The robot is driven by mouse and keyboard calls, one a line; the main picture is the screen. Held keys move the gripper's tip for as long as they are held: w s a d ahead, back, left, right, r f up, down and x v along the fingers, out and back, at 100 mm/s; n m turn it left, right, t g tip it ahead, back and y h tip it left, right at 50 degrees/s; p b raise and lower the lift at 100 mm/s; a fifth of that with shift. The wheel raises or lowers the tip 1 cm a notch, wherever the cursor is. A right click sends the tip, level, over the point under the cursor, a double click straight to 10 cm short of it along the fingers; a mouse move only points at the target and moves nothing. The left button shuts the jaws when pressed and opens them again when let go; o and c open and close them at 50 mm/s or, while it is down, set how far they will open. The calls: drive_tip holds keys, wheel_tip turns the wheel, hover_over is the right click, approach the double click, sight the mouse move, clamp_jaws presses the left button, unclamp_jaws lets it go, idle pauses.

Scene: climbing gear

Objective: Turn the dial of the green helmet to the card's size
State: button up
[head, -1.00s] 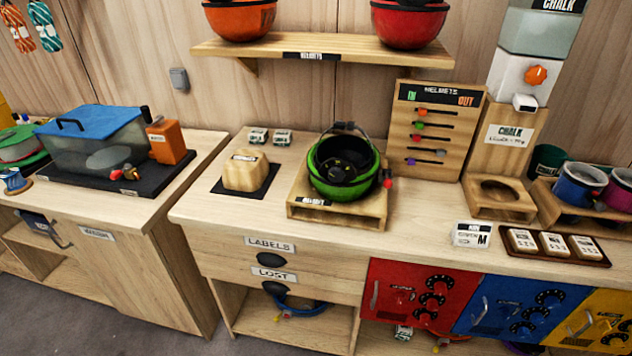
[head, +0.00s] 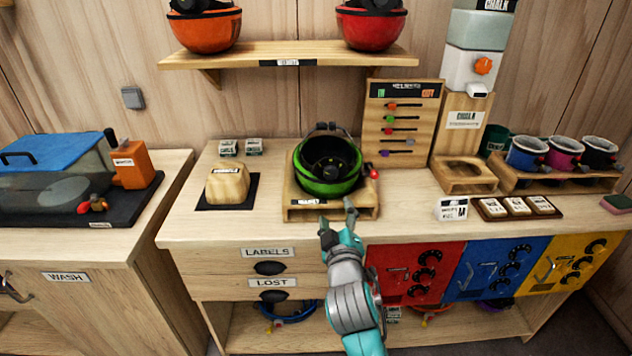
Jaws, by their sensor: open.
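The green helmet (head: 329,186) lies upside down on a wooden stand (head: 304,213) on the counter, its dark inside facing up. A black round part, perhaps the dial (head: 331,171), shows inside it; its setting is too small to read. A white card (head: 452,208) stands on the counter to the right, with a large letter that looks like M. My gripper (head: 337,214) is open and empty, just in front of the stand and below the helmet in the picture. It appears apart from the helmet.
A wooden block (head: 227,184) on a black mat is left of the stand. A peg board (head: 401,122) stands behind to the right, beside a chalk dispenser (head: 470,70). A shelf (head: 290,54) with orange and red helmets hangs above. Counter between stand and card is clear.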

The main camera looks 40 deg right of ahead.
sight(331, 175)
drive_tip(key=shift+h, duration=0.4)
drive_tip(key=x, duration=0.4)
drive_tip(key=r+x, duration=0.1)
drive_tip(key=x, duration=0.6)
drive_tip(key=shift+w+r, duration=0.4)
drive_tip(key=shift+w, duration=0.05)
drive_tip(key=c, duration=1.1)
drive_tip(key=shift+c, duration=0.2)
